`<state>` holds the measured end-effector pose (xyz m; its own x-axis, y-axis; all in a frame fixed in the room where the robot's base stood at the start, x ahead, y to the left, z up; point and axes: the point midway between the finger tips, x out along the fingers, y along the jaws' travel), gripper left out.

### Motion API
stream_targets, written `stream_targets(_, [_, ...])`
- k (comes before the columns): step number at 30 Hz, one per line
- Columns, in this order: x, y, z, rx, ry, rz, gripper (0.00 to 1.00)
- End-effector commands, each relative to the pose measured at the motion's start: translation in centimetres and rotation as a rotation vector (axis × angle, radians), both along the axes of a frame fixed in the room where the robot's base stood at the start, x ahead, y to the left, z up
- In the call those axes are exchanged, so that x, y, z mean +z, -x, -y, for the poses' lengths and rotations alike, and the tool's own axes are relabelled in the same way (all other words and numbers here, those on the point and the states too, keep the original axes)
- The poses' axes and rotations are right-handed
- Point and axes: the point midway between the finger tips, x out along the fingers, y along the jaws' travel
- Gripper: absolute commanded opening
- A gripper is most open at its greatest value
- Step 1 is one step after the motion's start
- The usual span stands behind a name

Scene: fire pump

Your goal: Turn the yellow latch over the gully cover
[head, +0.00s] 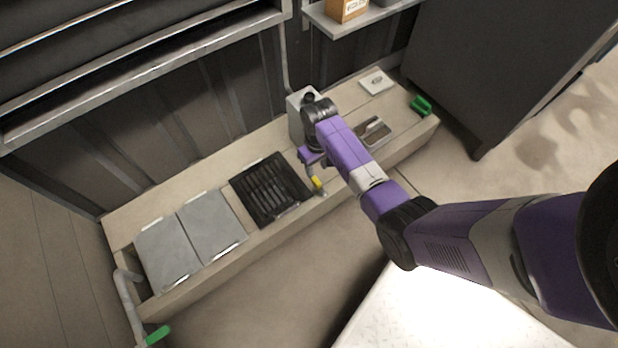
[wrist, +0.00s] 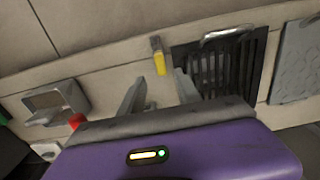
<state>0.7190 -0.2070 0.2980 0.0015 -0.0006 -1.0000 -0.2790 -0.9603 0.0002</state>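The yellow latch (head: 317,183) sits at the front edge of the concrete bench, just right of the gully cover (head: 268,190), a black slatted grate. In the wrist view the yellow latch (wrist: 160,63) hangs from a small grey mount, beside the gully cover (wrist: 215,70) with its silver handle. It appears apart from the slats. My gripper (wrist: 160,88) is open, its two grey fingers spread with the latch seen between and just beyond their tips. Contact with the latch is not visible. In the head view my purple gripper (head: 312,165) is right by the latch.
Two grey plates (head: 190,238) lie left of the grate. A grey box with a pipe (head: 300,112) stands behind my wrist. A recess with a metal part (head: 374,131) and a green handle (head: 421,105) are to the right.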

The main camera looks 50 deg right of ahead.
Motion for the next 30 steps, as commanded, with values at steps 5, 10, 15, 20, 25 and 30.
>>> stream_targets(5, [-2.2, 0.1, -0.1, 0.004, -0.002, -0.005, 0.4])
stream_targets(10, [-5.0, 0.1, -0.1, 0.002, -0.002, -0.004, 0.4])
stream_targets(15, [-7.0, 0.0, -0.1, 0.002, -0.002, -0.002, 0.4])
stream_targets(20, [-7.7, 0.1, -0.1, 0.002, -0.002, -0.002, 0.4])
stream_targets(25, [-7.7, 0.0, -0.1, 0.002, -0.001, -0.001, 0.4])
stream_targets(30, [-7.7, 0.0, -0.1, 0.003, -0.001, -0.001, 0.26])
